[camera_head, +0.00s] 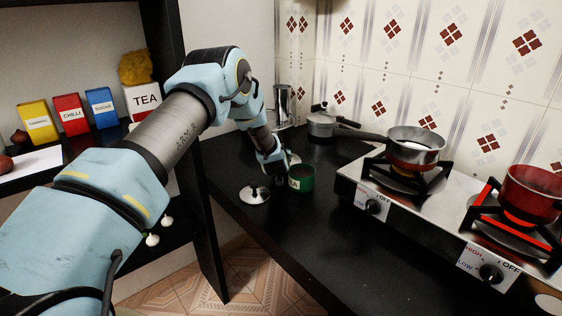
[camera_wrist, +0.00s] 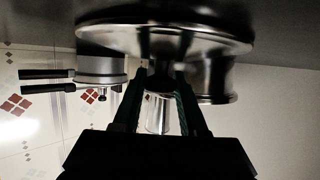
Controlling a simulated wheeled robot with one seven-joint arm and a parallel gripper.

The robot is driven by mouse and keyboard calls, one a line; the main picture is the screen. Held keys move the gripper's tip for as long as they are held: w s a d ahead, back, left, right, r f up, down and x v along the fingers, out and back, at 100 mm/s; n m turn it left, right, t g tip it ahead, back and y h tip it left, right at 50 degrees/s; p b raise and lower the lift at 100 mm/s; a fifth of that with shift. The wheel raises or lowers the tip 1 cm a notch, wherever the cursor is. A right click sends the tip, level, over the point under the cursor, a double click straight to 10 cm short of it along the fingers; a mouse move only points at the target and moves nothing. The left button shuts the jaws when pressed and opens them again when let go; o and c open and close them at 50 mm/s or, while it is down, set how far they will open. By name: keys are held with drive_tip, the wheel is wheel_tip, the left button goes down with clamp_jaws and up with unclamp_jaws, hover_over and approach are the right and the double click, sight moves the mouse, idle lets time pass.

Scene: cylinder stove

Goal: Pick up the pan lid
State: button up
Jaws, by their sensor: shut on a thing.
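The pan lid (camera_head: 254,195) is a shiny steel disc with a dark knob, low over the black counter beside a green tin (camera_head: 301,180). In the wrist view the lid (camera_wrist: 165,38) fills the top, close to the camera. My gripper (camera_wrist: 161,84) is shut on the lid's knob, one finger on each side. In the head view my wrist hangs just behind the lid, and the fingertips are hard to make out. I cannot tell whether the lid touches the counter.
A pressure cooker (camera_head: 322,123) and a steel cup (camera_head: 283,105) stand at the back. The stove (camera_head: 400,208) on the right carries a steel pan (camera_head: 416,146) and a red pot (camera_head: 534,188). A shelf with spice boxes (camera_head: 70,114) is on the left. The front counter is clear.

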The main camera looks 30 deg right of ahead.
clamp_jaws()
drive_tip(key=shift+r, duration=0.1)
